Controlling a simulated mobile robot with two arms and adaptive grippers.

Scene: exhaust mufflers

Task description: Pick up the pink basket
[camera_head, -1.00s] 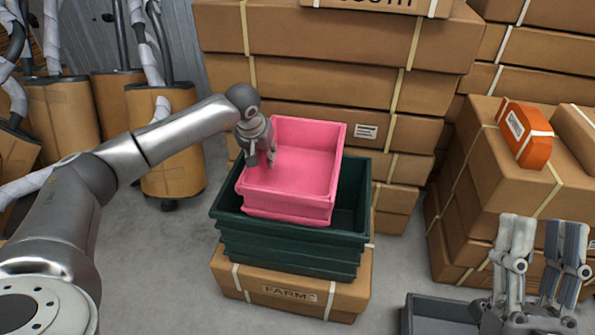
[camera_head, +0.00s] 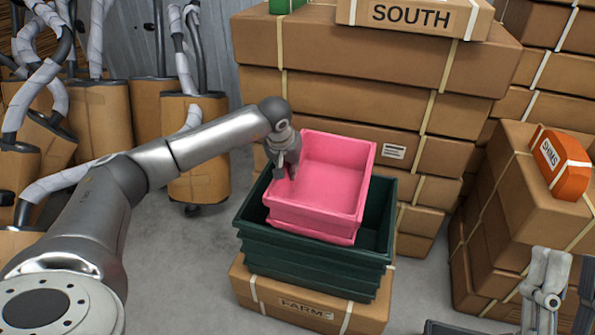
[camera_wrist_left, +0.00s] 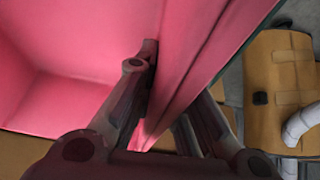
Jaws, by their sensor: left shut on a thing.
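The pink basket (camera_head: 325,182) is empty and sits tilted, partly inside the dark green crate (camera_head: 300,266), its upper part above the crate's rim. My left gripper (camera_head: 285,174) is shut on the basket's left wall. In the left wrist view, one finger lies inside the pink basket (camera_wrist_left: 60,60) and the other outside that wall. How the basket's underside rests in the crate is hidden. My right gripper (camera_head: 562,290) is at the lower right, partly cut off by the frame, with its fingers apart and empty, away from the basket.
Stacked boxes (camera_head: 370,85) rise close behind. More boxes with an orange case (camera_head: 561,164) stand at right. Wrapped mufflers (camera_head: 196,130) stand at left. Grey floor is free between the mufflers and crate.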

